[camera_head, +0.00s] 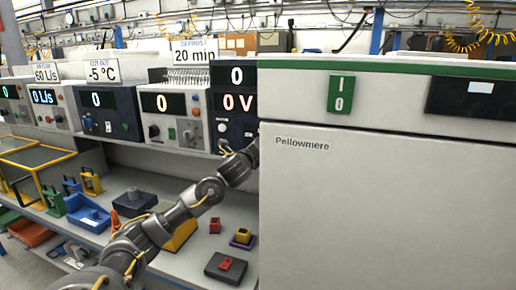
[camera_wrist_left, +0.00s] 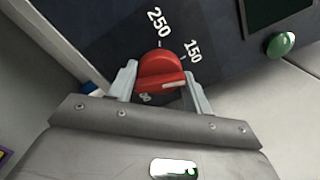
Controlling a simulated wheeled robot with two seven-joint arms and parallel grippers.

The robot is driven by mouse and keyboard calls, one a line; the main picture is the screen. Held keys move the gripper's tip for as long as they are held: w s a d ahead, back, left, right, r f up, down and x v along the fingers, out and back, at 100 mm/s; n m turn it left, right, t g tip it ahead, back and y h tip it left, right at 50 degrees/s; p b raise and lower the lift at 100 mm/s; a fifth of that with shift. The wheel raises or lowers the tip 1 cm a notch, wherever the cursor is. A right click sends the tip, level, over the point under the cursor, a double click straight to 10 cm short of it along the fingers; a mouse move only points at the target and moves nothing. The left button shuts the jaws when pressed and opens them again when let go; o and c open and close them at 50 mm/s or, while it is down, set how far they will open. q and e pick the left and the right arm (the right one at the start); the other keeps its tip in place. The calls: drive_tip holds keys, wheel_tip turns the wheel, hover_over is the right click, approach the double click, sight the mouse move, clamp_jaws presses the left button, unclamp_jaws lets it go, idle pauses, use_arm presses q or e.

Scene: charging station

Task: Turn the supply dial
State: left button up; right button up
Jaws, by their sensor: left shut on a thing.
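The red dial (camera_wrist_left: 154,66) sits on a dark panel (camera_wrist_left: 112,48) in the left wrist view, with 250 and 150 printed around it. A third mark below it is partly covered and hard to read. Its white pointer line faces right and slightly up. My left gripper (camera_wrist_left: 162,72) is shut on the dial, one finger on each side. In the head view my left arm reaches up to the dark unit with the 0 V display (camera_head: 237,103); its gripper and the dial are hidden at the white cabinet's left edge. My right gripper is in neither view.
The large white Pellowmere cabinet (camera_head: 380,205) fills the right side, close to my left arm. A green button (camera_wrist_left: 281,44) is near the dial. Other display units, such as the white one (camera_head: 172,117), line the shelf; small parts lie on the bench (camera_head: 200,240) below.

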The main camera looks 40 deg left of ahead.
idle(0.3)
use_arm(q)
drive_tip(key=o, duration=1)
drive_tip(key=shift+c, duration=0.2)
drive_tip(key=b+v, duration=0.2)
drive_tip(key=v, duration=0.9)
